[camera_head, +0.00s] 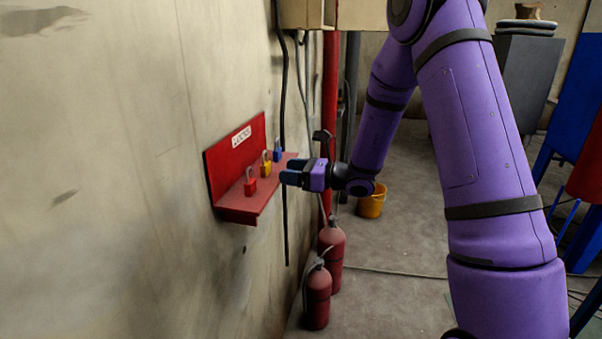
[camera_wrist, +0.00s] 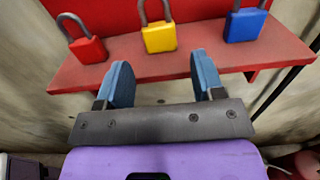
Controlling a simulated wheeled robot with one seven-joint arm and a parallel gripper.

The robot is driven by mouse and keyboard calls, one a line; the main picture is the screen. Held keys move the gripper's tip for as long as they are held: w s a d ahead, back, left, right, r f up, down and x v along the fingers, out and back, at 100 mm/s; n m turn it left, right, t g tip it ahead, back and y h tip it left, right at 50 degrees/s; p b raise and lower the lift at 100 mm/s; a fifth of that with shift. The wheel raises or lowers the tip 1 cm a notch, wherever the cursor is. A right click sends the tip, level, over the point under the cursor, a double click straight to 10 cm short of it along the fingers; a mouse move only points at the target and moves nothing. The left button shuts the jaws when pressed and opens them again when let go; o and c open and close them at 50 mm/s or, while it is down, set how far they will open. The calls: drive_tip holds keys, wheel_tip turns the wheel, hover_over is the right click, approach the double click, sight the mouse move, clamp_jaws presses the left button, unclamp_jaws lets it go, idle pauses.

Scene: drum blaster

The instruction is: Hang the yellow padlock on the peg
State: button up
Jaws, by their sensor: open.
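The yellow padlock (camera_head: 266,169) stands upright with its grey shackle up on a red wall shelf (camera_head: 240,215), between a red padlock (camera_head: 250,187) and a blue padlock (camera_head: 277,155). In the wrist view the yellow padlock (camera_wrist: 160,38) is straight ahead, just beyond my fingertips. My gripper (camera_head: 290,175) is open and empty in front of the shelf. Its two blue fingers (camera_wrist: 160,80) point at the yellow padlock without holding it. I cannot make out a peg in either view.
The red padlock (camera_wrist: 88,49) and blue padlock (camera_wrist: 244,25) flank the yellow one closely. The shelf has a red backboard with a white label (camera_head: 242,137). Below are red fire extinguishers (camera_head: 318,295) and a yellow bucket (camera_head: 372,203). Black cables and a red pipe (camera_head: 330,100) run beyond the shelf.

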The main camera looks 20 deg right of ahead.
sight(268, 164)
drive_tip(key=shift+x, duration=3.1)
drive_tip(key=c, duration=0.7)
drive_tip(key=shift+r, duration=0.1)
drive_tip(key=shift+r, duration=0.55)
drive_tip(key=shift+v, duration=6.05)
